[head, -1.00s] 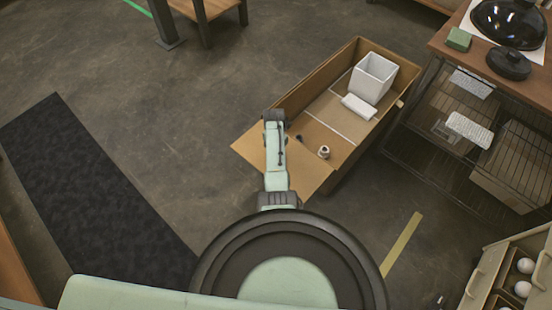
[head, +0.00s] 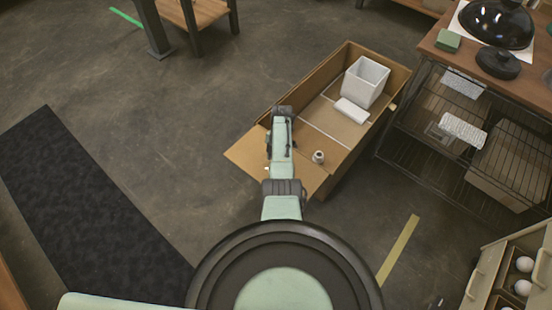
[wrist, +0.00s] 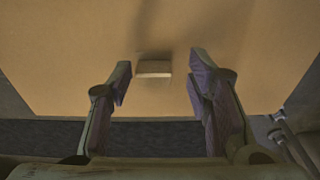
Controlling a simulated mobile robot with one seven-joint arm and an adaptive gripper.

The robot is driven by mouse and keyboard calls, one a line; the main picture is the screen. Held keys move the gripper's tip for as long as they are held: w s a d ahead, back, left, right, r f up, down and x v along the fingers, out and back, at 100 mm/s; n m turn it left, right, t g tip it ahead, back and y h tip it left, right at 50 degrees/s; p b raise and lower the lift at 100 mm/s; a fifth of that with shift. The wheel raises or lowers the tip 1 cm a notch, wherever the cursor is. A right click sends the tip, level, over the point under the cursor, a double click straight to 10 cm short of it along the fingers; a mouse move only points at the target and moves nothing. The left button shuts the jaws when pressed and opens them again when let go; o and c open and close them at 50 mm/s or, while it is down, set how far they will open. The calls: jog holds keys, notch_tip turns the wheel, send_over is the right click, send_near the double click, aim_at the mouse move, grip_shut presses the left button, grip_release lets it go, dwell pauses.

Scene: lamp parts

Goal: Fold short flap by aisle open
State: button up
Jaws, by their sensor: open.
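The open cardboard box (head: 352,47) stands in the middle of the head view. A tan short flap (head: 246,153) extends outward at its lower-left end, partly hidden by my arm. In the wrist view a broad cardboard panel (wrist: 230,35) fills most of the picture, with a small pale tab-like block (wrist: 153,68) on it. My gripper (wrist: 160,78) is open and empty, its two fingers apart on either side of that block. I cannot tell whether the fingertips touch the panel. In the head view the fingers are hidden under my wrist.
A white square bin (head: 365,82), a white packet (head: 352,110) and a small white roll (head: 318,157) are at the box. A wire rack (head: 440,165) stands close to its right. A dark mat (head: 75,215) lies left, with bare floor between.

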jog(key=shift+w+a, duration=0.1)
jog(key=shift+a, duration=0.1)
jog(key=shift+r, duration=0.15)
jog(key=shift+w+r, duration=0.1)
jog(key=shift+r, duration=0.15)
jog(key=r, duration=0.7)
jog(key=w+d+r, duration=0.1)
jog(key=r, duration=0.3)
jog(key=shift+r, duration=0.15)
